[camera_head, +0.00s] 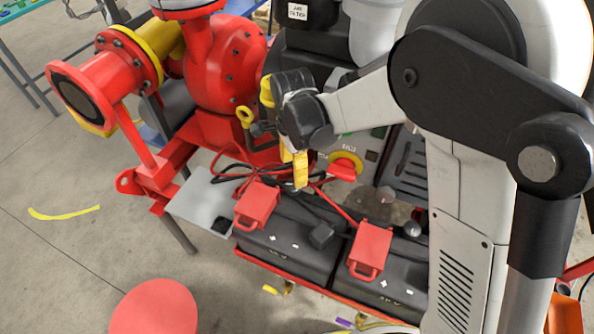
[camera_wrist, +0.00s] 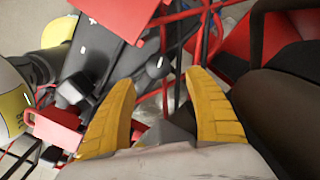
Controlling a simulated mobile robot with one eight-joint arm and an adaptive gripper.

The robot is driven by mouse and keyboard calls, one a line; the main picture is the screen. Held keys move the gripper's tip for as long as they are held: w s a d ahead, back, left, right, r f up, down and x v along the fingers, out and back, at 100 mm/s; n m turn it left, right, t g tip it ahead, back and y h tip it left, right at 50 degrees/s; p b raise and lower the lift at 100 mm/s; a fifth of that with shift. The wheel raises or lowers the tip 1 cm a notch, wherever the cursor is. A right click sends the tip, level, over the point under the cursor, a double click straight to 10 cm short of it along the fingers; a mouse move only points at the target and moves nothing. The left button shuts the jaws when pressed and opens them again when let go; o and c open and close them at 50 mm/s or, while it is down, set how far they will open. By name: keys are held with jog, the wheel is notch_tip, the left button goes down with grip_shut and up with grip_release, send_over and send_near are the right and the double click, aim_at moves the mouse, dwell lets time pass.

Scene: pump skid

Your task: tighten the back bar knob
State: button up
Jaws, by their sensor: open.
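My gripper (camera_head: 297,172) hangs with its yellow fingers pointing down above the back of the two black batteries. In the wrist view my gripper (camera_wrist: 161,80) is open, with nothing between its fingers. A round black knob (camera_wrist: 157,66) shows just beyond the gap between the fingertips, apart from them. I cannot tell for sure that it is the back bar knob. In the head view a dark knob (camera_head: 412,229) stands at the right end of the batteries, and a black block (camera_head: 320,235) sits between them. My gripper and wrist hide part of the area behind.
Red terminal covers (camera_head: 258,204) and (camera_head: 370,250) sit on the batteries (camera_head: 290,250). Red and black cables loop close to my fingers. A red pump (camera_head: 225,65) stands at the back left, and a control panel with a yellow-ringed switch (camera_head: 347,163) is behind.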

aim_at(294, 186)
notch_tip(294, 186, down, 7)
jog(key=b, duration=0.3)
jog(key=shift+s+f, duration=0.15)
jog(key=shift+c, duration=0.2)
jog(key=c, duration=1.2)
